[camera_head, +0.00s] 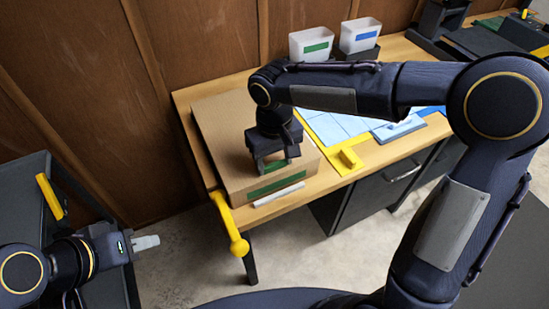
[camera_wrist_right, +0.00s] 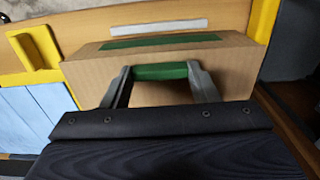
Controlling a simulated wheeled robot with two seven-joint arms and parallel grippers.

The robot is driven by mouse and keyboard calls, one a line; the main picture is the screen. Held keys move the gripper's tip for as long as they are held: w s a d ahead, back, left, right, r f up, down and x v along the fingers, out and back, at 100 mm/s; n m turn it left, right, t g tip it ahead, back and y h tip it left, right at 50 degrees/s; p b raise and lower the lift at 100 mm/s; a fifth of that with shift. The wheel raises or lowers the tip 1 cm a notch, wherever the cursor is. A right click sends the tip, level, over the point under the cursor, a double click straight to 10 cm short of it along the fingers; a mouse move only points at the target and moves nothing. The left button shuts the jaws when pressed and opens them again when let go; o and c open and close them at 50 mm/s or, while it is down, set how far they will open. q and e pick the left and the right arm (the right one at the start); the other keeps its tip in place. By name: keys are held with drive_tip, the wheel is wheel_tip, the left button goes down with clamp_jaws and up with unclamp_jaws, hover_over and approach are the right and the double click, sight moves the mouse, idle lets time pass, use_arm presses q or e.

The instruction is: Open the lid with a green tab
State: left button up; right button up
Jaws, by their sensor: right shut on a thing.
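A cardboard box (camera_head: 222,125) with a closed-looking lid sits on the wooden table at its left end. A green tab (camera_wrist_right: 160,72) lies on the box top near its front edge; it also shows between the fingers in the head view. My right gripper (camera_head: 276,165) is over the box top, shut on the green tab, with one finger at each end of it in the right wrist view (camera_wrist_right: 162,82). My left gripper (camera_head: 147,242) is off to the left, away from the box and empty; its fingers overlap in view.
A green strip (camera_head: 277,187) marks the box front, with a white strip (camera_head: 279,195) before it. A yellow handle-like piece (camera_head: 229,225) hangs at the table's front left corner. Blue sheets and a yellow block (camera_head: 349,158) lie right. Two white bins (camera_head: 311,45) stand behind.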

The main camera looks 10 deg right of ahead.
wheel_tip(320, 180, up, 10)
drive_tip(key=w+g+h+p, duration=0.1)
drive_tip(key=w+g+p, duration=0.1)
drive_tip(key=p, duration=1)
drive_tip(key=shift+a+f+g, duration=0.25)
drive_tip(key=shift+a+g, duration=0.15)
drive_tip(key=w+r+p, duration=0.1)
drive_tip(key=r+p, duration=0.1)
drive_tip(key=w+a+r+p, duration=0.1)
drive_tip(key=w+r+p, duration=0.1)
drive_tip(key=r+p, duration=0.1)
drive_tip(key=w+r+p, duration=0.1)
drive_tip(key=r+p, duration=0.1)
drive_tip(key=shift+w+a+r, duration=0.15)
drive_tip(key=shift+w+r, duration=0.1)
drive_tip(key=shift+w+a+r+p, duration=0.2)
drive_tip(key=shift+w+r+p, duration=0.5)
drive_tip(key=shift+p, duration=0.15)
drive_tip(key=shift+f, duration=0.1)
